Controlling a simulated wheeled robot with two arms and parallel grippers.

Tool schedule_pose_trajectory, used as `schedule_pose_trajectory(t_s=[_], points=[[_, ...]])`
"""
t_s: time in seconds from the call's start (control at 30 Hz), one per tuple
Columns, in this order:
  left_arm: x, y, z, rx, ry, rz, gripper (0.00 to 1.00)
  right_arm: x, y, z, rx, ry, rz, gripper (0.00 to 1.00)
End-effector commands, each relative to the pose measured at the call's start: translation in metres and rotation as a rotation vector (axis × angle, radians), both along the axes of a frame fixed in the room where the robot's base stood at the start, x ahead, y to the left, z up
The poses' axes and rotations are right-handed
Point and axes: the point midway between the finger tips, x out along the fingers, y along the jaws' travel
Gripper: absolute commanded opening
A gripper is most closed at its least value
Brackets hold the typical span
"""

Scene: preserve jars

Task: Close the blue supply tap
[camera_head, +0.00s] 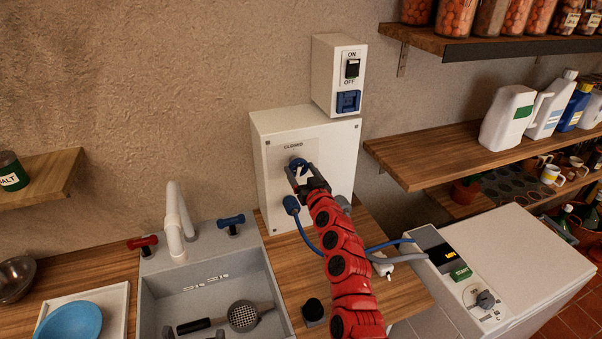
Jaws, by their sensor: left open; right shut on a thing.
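The blue supply tap (297,162) is on the front of a white wall box (270,190), under a label where "CLOSED" can be read. My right gripper (304,174), on the red arm coming up from the bottom, is at the tap with its fingers around the blue handle, shut on it. The fingers and wrist cover part of the tap, so its exact angle is hard to tell. A blue hose fitting (291,205) is just below the gripper. My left gripper is not in view.
A switch box (338,75) with a blue socket stands on top of the white box. A sink (215,275) with red and blue handles is at left. A white appliance (510,260) is at right, with blue hose (390,244) near my arm.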

Motion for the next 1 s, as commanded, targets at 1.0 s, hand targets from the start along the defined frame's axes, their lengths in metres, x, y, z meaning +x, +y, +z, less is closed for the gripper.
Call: schedule_pose_trajectory(t_s=[1.0], points=[[0.0, 0.0, 0.0034, 0.0, 0.0, 0.0, 0.89, 0.0011, -0.0036, 0.0001, 0.918, 0.297, -0.002, 0.2]])
